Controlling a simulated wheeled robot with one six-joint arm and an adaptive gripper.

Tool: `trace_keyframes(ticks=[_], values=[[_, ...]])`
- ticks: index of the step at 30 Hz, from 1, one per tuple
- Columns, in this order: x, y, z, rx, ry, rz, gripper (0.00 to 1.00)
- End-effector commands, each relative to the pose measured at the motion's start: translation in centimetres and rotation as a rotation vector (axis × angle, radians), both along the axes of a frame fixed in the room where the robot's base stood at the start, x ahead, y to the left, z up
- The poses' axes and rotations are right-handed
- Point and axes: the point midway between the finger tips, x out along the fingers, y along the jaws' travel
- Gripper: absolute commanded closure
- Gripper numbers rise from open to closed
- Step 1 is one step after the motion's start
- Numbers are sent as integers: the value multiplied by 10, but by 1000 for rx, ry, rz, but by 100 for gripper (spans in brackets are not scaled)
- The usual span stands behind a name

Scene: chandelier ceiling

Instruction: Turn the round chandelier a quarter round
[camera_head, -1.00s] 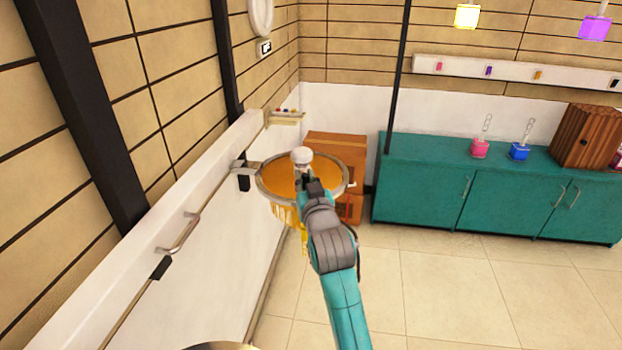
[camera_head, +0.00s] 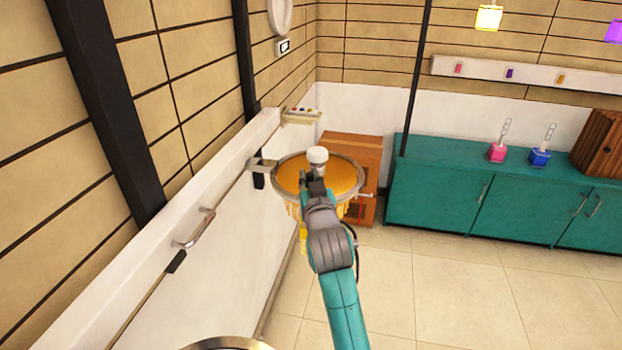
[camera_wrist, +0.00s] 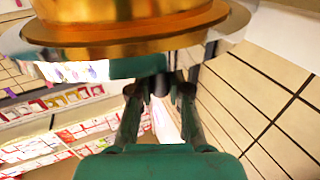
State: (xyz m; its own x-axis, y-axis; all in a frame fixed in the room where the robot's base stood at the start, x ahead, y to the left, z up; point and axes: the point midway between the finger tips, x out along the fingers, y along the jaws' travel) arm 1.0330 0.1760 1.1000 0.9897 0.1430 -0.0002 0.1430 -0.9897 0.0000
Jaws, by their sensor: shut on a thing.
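The round chandelier (camera_head: 345,181) is an orange-gold disc with a silver rim and gold fringe hanging below, left of centre in the head view. A white knob (camera_head: 317,155) stands over its middle. In the wrist view its gold body and pale rim (camera_wrist: 130,42) fill the top. My gripper (camera_head: 311,182) reaches over the disc from the front. In the wrist view my gripper (camera_wrist: 160,88) has its fingers closed in on a dark part beneath the rim. The exact part held is partly hidden. A thin pin (camera_head: 366,195) sticks out at the rim's right.
A wall bracket (camera_head: 262,165) meets the chandelier's left side. A white wall panel with a metal handle (camera_head: 197,229) runs along the left. A brown box (camera_head: 366,150) stands behind, teal cabinets (camera_head: 440,195) to the right. The tiled floor (camera_head: 470,290) at right is clear.

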Motion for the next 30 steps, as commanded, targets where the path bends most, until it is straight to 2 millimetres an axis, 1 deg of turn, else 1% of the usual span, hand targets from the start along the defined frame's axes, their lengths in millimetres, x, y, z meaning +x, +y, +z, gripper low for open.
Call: trace_keyframes(ticks=[11,12,15,25,28,30], values=[[0,1,0,1,0,2,100],[0,1,0,1,0,2,81],[0,1,0,0,0,1,57],[-1,0,0,0,0,1,57],[-8,-1,-1,0,1,1,57],[-17,-2,-1,0,0,1,57]])
